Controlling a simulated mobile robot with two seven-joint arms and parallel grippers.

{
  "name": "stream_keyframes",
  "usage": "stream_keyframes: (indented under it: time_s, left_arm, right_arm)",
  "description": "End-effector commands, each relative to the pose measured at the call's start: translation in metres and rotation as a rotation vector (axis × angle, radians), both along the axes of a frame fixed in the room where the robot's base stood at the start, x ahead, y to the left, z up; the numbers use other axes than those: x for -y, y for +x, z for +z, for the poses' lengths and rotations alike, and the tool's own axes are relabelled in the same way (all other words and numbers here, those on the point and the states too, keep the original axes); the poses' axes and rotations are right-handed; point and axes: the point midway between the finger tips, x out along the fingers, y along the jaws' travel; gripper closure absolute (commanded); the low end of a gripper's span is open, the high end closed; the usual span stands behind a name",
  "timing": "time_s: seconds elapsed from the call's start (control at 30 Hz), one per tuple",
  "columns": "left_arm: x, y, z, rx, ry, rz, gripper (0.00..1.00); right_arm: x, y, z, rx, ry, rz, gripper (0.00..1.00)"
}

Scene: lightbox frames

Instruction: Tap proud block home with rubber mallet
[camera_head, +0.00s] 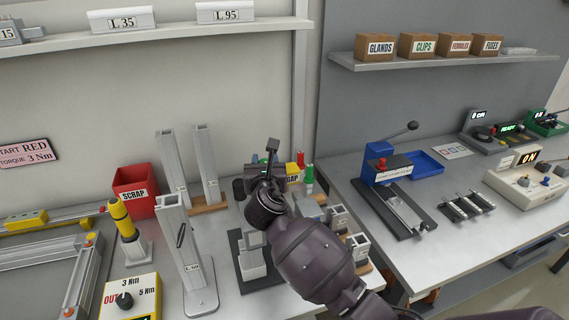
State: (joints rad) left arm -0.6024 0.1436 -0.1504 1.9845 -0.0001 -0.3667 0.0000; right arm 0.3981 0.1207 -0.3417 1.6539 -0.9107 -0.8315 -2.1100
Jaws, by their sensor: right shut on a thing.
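My right gripper (266,176) is above the left bench, its arm coming in from the lower right. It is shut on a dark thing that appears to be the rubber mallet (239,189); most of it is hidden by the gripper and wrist. Just below the wrist, a pale grey block fixture (252,265) stands on a dark base plate. Its top is partly covered by my arm, so I cannot tell which block stands proud. My left gripper is not in view.
Upright metal profiles (180,250) stand left of the fixture. A red scrap bin (135,190), a yellow driver (122,218) and a torque box (130,299) are further left. Small metal parts (338,216) sit beside my forearm. The right bench holds a blue press (383,169).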

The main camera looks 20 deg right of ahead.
Motion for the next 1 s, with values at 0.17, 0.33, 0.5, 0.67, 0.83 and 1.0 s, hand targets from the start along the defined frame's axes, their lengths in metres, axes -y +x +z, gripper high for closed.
stream_keyframes:
  time_s: [0.17,0.33,0.5,0.67,0.83,1.0]
  left_arm:
    - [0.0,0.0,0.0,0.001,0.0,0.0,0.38]
    - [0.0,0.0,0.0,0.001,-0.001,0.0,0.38]
    - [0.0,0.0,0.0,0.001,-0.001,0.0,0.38]
    - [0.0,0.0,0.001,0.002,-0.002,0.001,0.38]
    - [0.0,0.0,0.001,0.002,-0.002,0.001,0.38]
    - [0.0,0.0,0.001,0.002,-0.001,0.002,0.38]
  right_arm:
    - [-0.005,0.001,-0.002,-0.005,-0.003,-0.004,1.0]
    - [-0.004,0.001,-0.002,-0.004,-0.004,-0.004,1.0]
    - [-0.004,0.001,-0.002,-0.004,-0.004,-0.004,0.44]
    - [-0.005,0.001,-0.001,-0.002,-0.004,-0.003,0.37]
    - [-0.005,0.0,0.0,-0.001,-0.003,-0.002,0.37]
    - [-0.008,-0.012,-0.001,-0.001,-0.003,-0.002,0.37]
